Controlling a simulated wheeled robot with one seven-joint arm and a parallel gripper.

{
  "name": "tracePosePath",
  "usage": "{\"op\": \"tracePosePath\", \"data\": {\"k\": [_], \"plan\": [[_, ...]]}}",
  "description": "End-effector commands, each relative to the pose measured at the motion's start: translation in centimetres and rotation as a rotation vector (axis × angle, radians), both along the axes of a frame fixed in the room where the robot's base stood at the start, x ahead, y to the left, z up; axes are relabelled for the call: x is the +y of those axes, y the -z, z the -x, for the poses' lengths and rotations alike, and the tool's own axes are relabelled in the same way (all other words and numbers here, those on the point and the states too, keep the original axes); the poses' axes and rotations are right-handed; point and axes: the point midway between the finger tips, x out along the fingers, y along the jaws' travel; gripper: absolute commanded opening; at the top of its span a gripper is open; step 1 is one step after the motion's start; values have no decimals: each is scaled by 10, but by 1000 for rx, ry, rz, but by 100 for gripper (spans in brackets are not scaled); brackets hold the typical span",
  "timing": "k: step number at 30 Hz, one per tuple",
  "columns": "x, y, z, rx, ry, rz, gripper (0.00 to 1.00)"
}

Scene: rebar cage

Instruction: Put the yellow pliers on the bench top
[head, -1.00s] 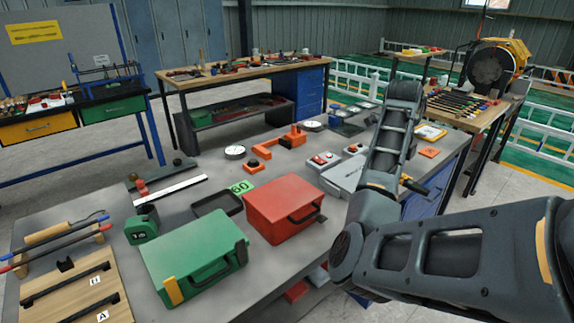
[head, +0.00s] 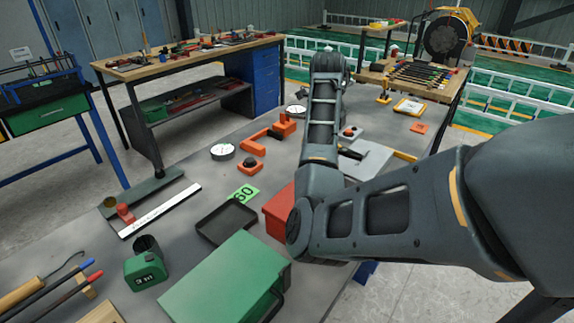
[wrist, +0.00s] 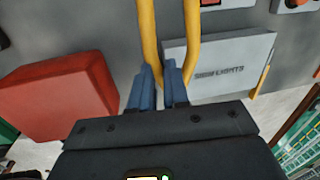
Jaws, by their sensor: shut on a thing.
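In the wrist view my gripper (wrist: 159,88) has its blue fingertips closed on the yellow pliers (wrist: 192,42). The two yellow handles run up from the fingertips and out of the top of the picture. The pliers' head is hidden. The grey bench top (head: 215,277) lies below; the wrist view also shows it (wrist: 235,22). I cannot tell whether the pliers touch anything below. In the head view my arm hides the gripper and the pliers.
A red box (wrist: 55,97) is left of the gripper, and a grey case (wrist: 225,68) is behind and right of it. A green box (head: 225,280), black tray (head: 226,222) and green tape measure (head: 146,268) crowd the bench's near part. Some bare bench shows between items.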

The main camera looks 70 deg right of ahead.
Motion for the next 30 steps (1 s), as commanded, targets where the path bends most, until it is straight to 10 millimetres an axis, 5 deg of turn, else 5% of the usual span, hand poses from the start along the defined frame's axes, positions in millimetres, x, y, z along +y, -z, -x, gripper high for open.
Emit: {"op": "tracePosePath", "data": {"k": [17, 24, 30], "plan": [[18, 34, -48, 4, 1, -2, 0], [33, 54, -86, 2, -3, -2, 0], [36, 66, -94, 2, 0, -2, 0]]}}
